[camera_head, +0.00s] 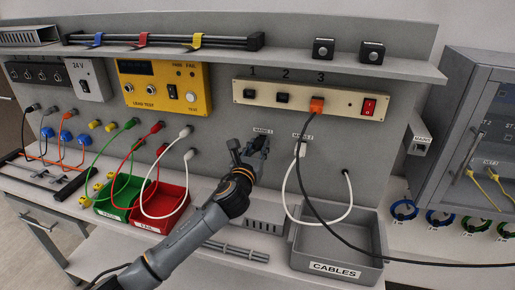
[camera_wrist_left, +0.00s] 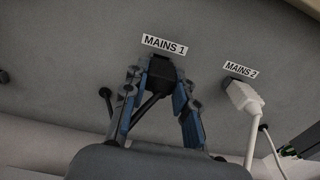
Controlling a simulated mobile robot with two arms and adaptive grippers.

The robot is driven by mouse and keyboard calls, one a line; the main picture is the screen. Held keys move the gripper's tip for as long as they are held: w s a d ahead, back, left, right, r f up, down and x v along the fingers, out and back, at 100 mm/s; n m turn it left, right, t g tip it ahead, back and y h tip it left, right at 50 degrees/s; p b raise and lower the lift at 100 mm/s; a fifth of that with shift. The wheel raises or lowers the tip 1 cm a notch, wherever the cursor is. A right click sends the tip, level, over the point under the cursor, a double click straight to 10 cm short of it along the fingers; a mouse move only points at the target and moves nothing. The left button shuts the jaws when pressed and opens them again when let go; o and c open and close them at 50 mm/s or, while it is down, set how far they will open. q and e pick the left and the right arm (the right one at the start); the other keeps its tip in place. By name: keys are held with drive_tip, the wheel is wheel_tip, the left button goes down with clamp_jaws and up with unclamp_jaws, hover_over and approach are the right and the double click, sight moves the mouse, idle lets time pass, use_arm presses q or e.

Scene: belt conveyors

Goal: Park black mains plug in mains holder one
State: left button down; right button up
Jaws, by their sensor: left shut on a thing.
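My left gripper (camera_head: 249,149) is at the grey back panel, just below the MAINS 1 label (camera_head: 263,132). In the left wrist view its two blue-padded fingers (camera_wrist_left: 158,104) are shut on the black mains plug (camera_wrist_left: 161,70), one on each side. The plug is right under the MAINS 1 label (camera_wrist_left: 165,44), at the panel. Its black cable runs back between the fingers. Mains holder one is hidden behind the plug, so I cannot tell how far the plug is seated. My right gripper is not in view.
A white plug (camera_wrist_left: 243,97) sits close by on the right under MAINS 2 (camera_wrist_left: 240,69). An orange plug (camera_head: 317,105) is in socket 3 of the power strip (camera_head: 345,101) above. Below are a grey CABLES bin (camera_head: 335,268) and a red bin (camera_head: 180,208).

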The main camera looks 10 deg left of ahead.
use_arm(q)
drive_tip(key=shift+w, duration=0.15)
drive_tip(key=c, duration=1)
unclamp_jaws()
